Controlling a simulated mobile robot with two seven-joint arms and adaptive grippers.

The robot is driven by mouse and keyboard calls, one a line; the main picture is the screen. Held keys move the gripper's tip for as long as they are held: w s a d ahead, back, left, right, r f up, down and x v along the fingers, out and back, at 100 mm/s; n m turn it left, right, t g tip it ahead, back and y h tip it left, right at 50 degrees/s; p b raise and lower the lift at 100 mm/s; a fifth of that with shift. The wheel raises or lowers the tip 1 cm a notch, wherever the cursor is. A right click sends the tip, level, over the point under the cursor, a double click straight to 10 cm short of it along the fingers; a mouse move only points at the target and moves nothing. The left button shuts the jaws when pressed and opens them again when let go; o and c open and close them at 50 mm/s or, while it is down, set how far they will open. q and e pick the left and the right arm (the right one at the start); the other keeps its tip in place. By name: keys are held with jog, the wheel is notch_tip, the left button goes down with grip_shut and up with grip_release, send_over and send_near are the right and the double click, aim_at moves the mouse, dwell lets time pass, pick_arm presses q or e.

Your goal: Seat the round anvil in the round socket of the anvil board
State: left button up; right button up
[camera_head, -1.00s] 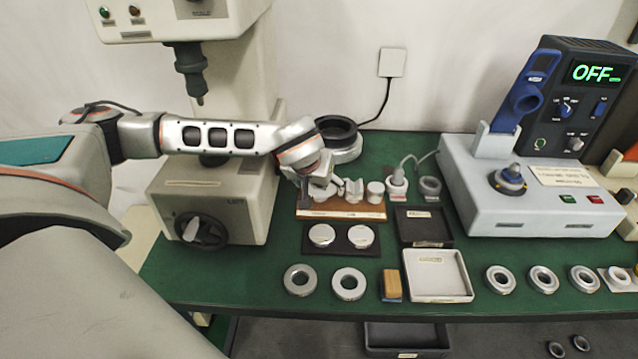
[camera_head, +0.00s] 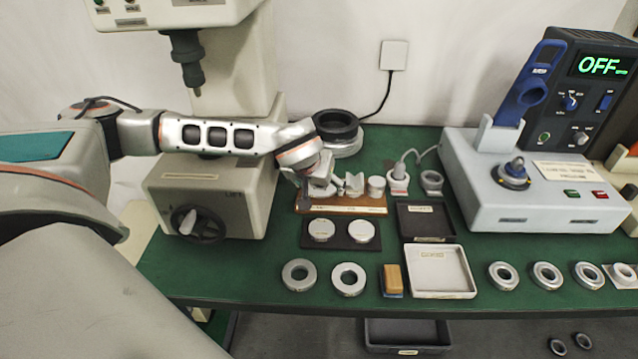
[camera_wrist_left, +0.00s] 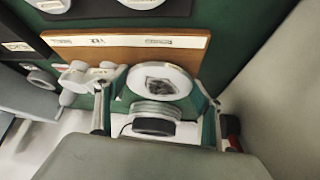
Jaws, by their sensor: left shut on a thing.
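My left gripper (camera_head: 316,192) is over the left end of the wooden anvil board (camera_head: 340,209), pointing down. It is shut on the round anvil, a pale round block (camera_wrist_left: 160,83) that shows between the two fingers in the left wrist view. In the head view the gripper largely hides the anvil. The board's labelled wooden edge (camera_wrist_left: 125,41) runs just beyond the anvil in the wrist view. I cannot see the round socket, nor tell whether the anvil touches the board. My right gripper is not in view.
A V-shaped block (camera_head: 354,184) and a pale cylinder (camera_head: 376,187) stand just right of the gripper. A black-topped ring stack (camera_head: 337,133) is behind it. The dark plate (camera_head: 340,235) with two discs lies in front. The press (camera_head: 205,195) stands at left.

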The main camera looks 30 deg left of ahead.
pick_arm(q)
jog(key=o, duration=1.8)
jog(key=shift+c, duration=0.2)
jog(key=v, duration=1.2)
